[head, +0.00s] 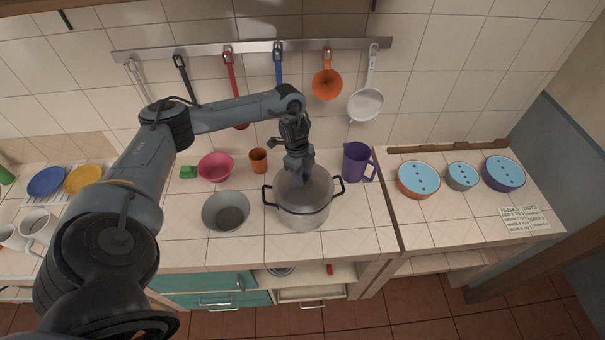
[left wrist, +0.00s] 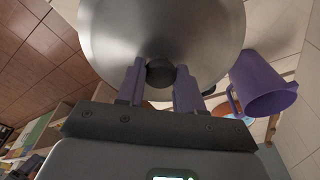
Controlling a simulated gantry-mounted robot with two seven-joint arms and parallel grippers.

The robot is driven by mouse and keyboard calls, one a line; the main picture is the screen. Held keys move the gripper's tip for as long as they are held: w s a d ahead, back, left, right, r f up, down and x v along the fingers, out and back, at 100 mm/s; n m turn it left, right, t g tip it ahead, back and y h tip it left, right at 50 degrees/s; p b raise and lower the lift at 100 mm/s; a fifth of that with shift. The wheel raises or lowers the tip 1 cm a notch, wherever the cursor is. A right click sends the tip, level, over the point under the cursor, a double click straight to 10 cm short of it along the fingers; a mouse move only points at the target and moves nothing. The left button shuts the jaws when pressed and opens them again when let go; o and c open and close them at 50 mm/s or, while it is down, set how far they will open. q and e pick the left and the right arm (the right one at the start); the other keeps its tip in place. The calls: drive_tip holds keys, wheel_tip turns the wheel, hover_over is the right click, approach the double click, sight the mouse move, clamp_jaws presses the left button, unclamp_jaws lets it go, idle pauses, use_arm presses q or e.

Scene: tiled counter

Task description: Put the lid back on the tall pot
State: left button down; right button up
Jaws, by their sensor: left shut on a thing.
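The tall pot (head: 304,216) is a pale metal pot with two black side handles, standing on the tiled counter. Its grey metal lid (head: 318,187) covers the pot's mouth in the head view; I cannot tell whether it is fully seated. My left gripper (head: 301,181) reaches down from above onto the lid's middle. In the left wrist view the lid (left wrist: 205,30) fills the top, and its dark round knob (left wrist: 160,72) sits between the two fingers of the left gripper (left wrist: 160,80), which is shut on it. My right gripper is not in view.
A purple pitcher (head: 356,163) stands close right of the pot. A grey bowl (head: 226,211), a pink bowl (head: 216,166) and an orange cup (head: 258,160) are to the left. Utensils hang from a wall rail (head: 252,50). Several blue-topped bowls (head: 419,179) stand on the right counter.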

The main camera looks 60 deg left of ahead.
use_arm(q)
drive_tip(key=shift+p, duration=0.35)
idle(0.7)
idle(0.4)
drive_tip(key=shift+c, duration=0.8)
unclamp_jaws()
drive_tip(key=shift+f, duration=0.1)
drive_tip(key=shift+r+p, duration=0.75)
drive_tip(key=shift+r, duration=0.05)
wheel_tip(320, 180, up, 4)
drive_tip(key=p, duration=0.3)
drive_tip(key=shift+f, duration=0.25)
drive_tip(key=shift+r+p, duration=0.3)
drive_tip(key=shift+r, duration=0.7)
